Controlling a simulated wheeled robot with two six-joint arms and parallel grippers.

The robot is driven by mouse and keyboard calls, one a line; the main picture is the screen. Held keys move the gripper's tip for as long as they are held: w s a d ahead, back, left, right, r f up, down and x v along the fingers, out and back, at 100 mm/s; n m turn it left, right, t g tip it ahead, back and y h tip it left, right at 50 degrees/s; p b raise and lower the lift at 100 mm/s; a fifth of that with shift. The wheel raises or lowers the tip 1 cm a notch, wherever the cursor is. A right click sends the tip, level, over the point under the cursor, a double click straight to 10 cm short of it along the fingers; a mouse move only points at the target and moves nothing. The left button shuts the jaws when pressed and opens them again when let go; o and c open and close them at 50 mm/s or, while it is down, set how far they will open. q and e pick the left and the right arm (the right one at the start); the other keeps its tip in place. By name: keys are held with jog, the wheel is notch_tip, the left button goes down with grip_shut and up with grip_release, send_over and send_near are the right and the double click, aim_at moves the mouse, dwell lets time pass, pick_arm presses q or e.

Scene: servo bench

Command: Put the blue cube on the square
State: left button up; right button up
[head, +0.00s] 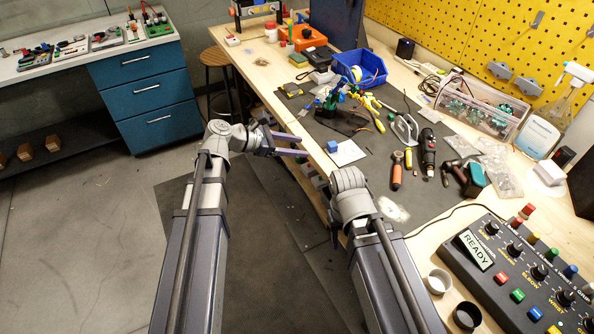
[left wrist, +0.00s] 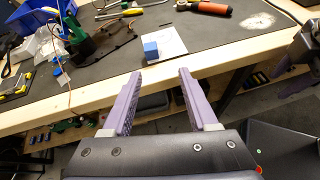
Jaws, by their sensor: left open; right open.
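The blue cube (head: 332,146) stands at the left edge of a white square sheet (head: 348,154) on the dark mat. The cube (left wrist: 151,51) overlaps the sheet (left wrist: 172,42) in the left wrist view; I cannot tell whether all of its base rests on it. My left gripper (head: 304,146) is open and empty, left of the cube at the bench edge. In its wrist view the purple fingers (left wrist: 160,73) point toward the cube, apart from it. My right gripper is hidden in the head view; a purple finger (left wrist: 293,87) shows at the right of the left wrist view.
The bench's wooden front edge (left wrist: 75,114) lies below the mat. An orange-handled screwdriver (head: 397,171) and other tools lie right of the sheet. A blue bin (head: 357,68) and a cluttered green device (head: 328,103) stand behind. A control box (head: 518,275) sits front right.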

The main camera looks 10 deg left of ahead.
pick_arm(q)
jog(key=s+d+f+m+g+y, duration=0.5)
jog(key=s+d+f+m, duration=0.2)
jog(key=s+f+m, duration=0.45)
jog(key=s+a+m+g+y, duration=0.1)
jog(key=s+a+m+y, duration=0.2)
jog(key=s+m+y, duration=0.4)
jog(key=s+f+m, duration=0.1)
jog(key=m, duration=0.6)
jog(key=shift+s+m+y, duration=0.35)
jog(key=shift+s+y, duration=0.05)
